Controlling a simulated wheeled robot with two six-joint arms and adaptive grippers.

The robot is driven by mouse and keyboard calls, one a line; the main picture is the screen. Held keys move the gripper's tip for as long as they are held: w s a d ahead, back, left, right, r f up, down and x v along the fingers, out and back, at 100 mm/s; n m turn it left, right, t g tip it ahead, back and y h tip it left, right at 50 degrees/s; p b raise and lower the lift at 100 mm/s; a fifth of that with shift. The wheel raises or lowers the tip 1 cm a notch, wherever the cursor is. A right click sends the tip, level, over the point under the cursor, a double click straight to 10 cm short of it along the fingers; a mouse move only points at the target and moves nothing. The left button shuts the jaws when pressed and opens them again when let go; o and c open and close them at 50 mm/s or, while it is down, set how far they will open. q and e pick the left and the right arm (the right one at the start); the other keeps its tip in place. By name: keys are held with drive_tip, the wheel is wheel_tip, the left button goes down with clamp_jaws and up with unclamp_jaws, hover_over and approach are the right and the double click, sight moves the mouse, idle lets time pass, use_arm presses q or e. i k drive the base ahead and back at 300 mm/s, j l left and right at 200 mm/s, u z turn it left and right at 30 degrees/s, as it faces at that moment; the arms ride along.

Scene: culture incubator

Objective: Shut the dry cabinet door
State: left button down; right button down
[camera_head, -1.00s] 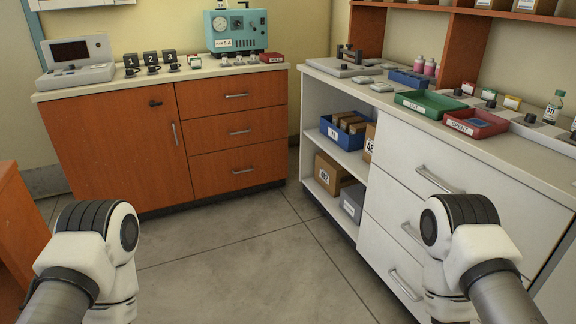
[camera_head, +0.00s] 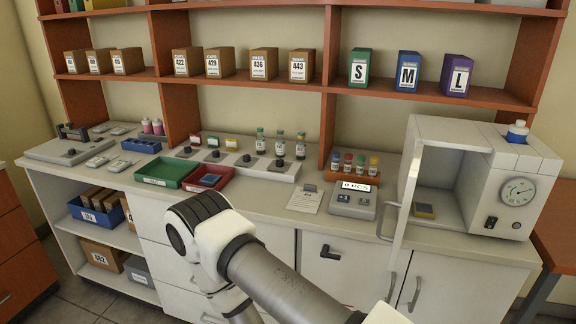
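The dry cabinet (camera_head: 510,160) is a white box with a round gauge on its front, standing at the right end of the counter. Its door (camera_head: 404,190) stands open at the cabinet's left side, swung out towards me and seen nearly edge-on. The door's handle (camera_head: 386,221) is on its outer, left-facing side. The open compartment shows a small yellow and dark item inside. Neither gripper is in view. One of my arms, seemingly the right, crosses the lower middle of the picture, clear of the door.
Left of the door are a scale labelled 0 PCS (camera_head: 352,200) and several small vials. Green (camera_head: 166,171) and red (camera_head: 208,179) trays lie further left. Shelves with boxes (camera_head: 264,64) hang above. An orange table (camera_head: 557,240) stands at right.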

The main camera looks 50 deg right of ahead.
sight(412, 178)
drive_tip(key=z, duration=2.15)
drive_tip(key=i+j+z, duration=0.25)
drive_tip(key=j+z, duration=0.3)
drive_tip(key=j, duration=0.2)
drive_tip(key=i+j+z, duration=0.25)
drive_tip(key=j, duration=0.2)
drive_tip(key=j+z, duration=0.3)
drive_tip(key=k+j, duration=0.05)
drive_tip(key=j, duration=0.05)
